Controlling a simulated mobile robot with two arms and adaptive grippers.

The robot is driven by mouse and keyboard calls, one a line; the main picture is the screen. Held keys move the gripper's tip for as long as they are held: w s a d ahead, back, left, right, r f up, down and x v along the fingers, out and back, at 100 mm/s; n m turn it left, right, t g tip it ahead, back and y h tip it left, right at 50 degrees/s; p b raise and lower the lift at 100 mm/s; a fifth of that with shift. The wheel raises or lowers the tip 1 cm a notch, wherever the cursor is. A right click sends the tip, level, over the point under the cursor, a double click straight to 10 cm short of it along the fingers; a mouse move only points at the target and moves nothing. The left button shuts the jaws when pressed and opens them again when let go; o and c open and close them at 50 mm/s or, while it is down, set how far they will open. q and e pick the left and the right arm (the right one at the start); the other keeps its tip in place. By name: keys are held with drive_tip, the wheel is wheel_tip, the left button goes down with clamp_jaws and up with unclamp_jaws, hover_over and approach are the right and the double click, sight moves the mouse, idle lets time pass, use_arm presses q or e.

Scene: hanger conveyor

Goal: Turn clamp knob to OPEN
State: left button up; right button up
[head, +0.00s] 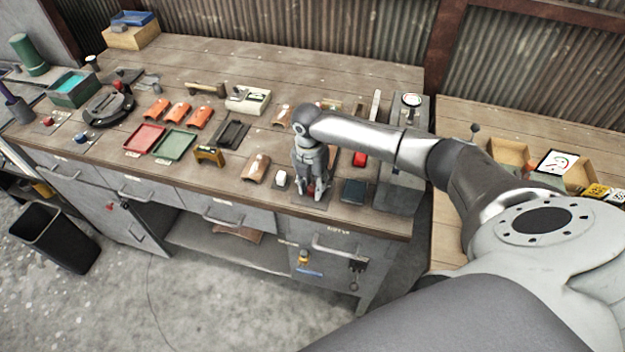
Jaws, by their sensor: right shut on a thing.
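My right gripper (316,190) points down at the front edge of the workbench (300,65), over a small grey plate (310,203). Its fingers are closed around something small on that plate. The gripper hides most of it, so I cannot make out the clamp knob, its marks or which way it is turned. A little red shows between the fingertips. My left gripper is out of the frame.
Red (146,138) and green (174,144) trays lie further left. The bench's back middle is clear.

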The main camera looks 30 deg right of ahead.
sight(310, 186)
drive_tip(key=shift+a, duration=0.1)
drive_tip(key=o, duration=1)
drive_tip(key=shift+r, duration=0.15)
drive_tip(key=r, duration=1.1)
drive_tip(key=shift+w+a+r, duration=0.15)
drive_tip(key=shift+w+r, duration=0.1)
drive_tip(key=shift+r, duration=0.15)
